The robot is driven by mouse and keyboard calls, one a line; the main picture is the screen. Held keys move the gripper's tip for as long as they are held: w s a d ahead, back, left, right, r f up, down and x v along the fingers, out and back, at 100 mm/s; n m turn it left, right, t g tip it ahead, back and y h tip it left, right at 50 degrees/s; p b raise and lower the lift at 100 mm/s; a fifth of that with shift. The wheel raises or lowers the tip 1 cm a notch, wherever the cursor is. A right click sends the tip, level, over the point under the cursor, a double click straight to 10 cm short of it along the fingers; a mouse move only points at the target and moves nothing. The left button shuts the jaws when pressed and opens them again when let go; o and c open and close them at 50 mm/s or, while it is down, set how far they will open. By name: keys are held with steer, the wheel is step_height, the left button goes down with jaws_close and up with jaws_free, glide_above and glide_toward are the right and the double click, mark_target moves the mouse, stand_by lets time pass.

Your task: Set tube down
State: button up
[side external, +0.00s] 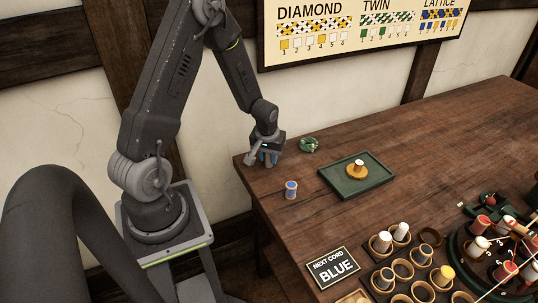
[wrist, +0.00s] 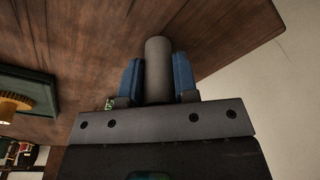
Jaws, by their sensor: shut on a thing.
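A plain grey tube (wrist: 158,68) stands between the blue fingers of my gripper (wrist: 158,85) in the wrist view. The fingers are shut on it, one on each side. In the side view my gripper (side external: 267,159) is low over the far left corner of the wooden table (side external: 330,145). The tube is hard to make out there, and I cannot tell whether it touches the table.
A green coil (side external: 309,145) lies close right of my gripper. A blue-wound spool (side external: 291,189) stands nearer the front edge. A green tray (side external: 357,175) holds a yellow-based spool (side external: 357,167). Several cups and spools crowd the front right, beside a "NEXT CORD BLUE" sign (side external: 333,267).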

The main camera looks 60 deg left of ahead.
steer(key=o, duration=0.9)
step_height(320, 180, up, 11)
steer(key=s+d, duration=0.1)
steer(key=s+d+r+m+t, duration=0.2)
steer(key=s+d+r+m, duration=0.15)
steer(key=d+r, duration=0.7)
steer(key=s+d+r+m, duration=0.1)
steer(key=s+d+r, duration=0.1)
steer(key=s+d, duration=0.1)
steer(key=s+d+r+m+t, duration=0.1)
steer(key=s+d+r+m, duration=0.1)
steer(key=s+d, duration=0.1)
steer(key=s+d+r+m+t+h, duration=0.1)
steer(key=s+d+r+m, duration=0.1)
steer(key=s+d, duration=0.1)
steer(key=shift+s+r+m, duration=0.2)
steer(key=shift+r+m, duration=0.05)
steer(key=shift+r, duration=0.05)
